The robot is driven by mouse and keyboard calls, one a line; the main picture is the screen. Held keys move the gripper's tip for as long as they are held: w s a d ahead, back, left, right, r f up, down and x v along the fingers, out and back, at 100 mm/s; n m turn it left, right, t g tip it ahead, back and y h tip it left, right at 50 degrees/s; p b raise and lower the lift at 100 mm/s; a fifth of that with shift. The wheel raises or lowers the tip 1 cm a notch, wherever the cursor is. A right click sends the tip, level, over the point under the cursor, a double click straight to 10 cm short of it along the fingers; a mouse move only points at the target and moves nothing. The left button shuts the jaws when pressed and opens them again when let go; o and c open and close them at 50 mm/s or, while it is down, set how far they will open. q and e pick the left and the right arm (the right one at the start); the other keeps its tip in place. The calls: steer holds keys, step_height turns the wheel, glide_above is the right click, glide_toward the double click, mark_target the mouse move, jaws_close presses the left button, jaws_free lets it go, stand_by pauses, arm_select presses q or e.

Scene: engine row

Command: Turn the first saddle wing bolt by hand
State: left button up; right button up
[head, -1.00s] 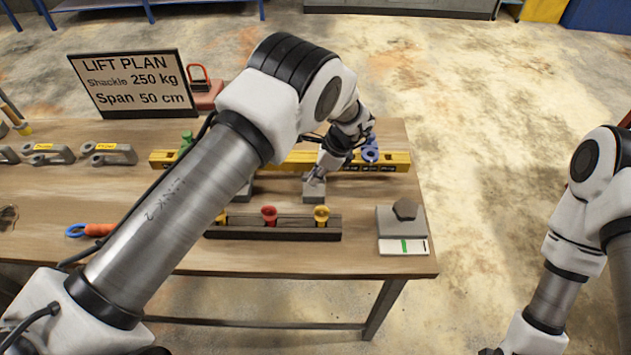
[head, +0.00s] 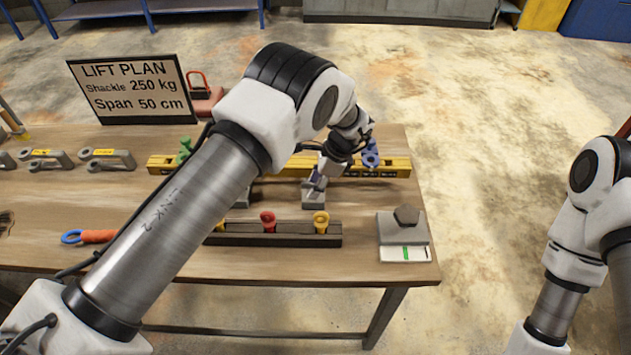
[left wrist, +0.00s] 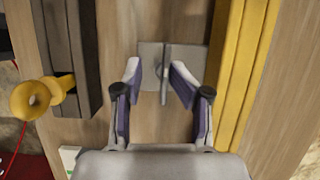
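A grey saddle block (head: 313,198) sits on the bench in front of the yellow beam. In the left wrist view the saddle (left wrist: 200,58) carries a thin grey wing bolt (left wrist: 165,80), its wing lying lengthwise between my fingers. My left gripper (head: 318,180) is over this saddle. It is open in the left wrist view (left wrist: 158,80), one finger on each side of the wing, with gaps visible. A second grey saddle (head: 243,196) is mostly hidden behind my left arm. My right arm stands at the right edge; its gripper is out of view.
The yellow beam (head: 390,168) holds a blue eye piece (head: 371,158) and a green one (head: 185,150). A dark rack (head: 280,240) with red and yellow eye pieces stands in front. A grey block with a hex piece (head: 406,216) is at right. A sign (head: 133,90) stands behind.

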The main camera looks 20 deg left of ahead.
arm_select(q)
steer(key=shift+w+a+f, duration=0.1)
steer(key=shift+w+f, duration=0.1)
steer(key=shift+f, duration=0.1)
steer(key=shift+s+r, duration=0.15)
steer(key=shift+r+p, duration=0.3)
steer(key=shift+p, duration=0.05)
steer(key=p+v, duration=0.2)
steer(key=v, duration=0.1)
steer(key=p+v, duration=0.5)
steer(key=p, duration=0.2)
steer(key=shift+d+r, duration=0.2)
steer(key=shift+d, duration=0.05)
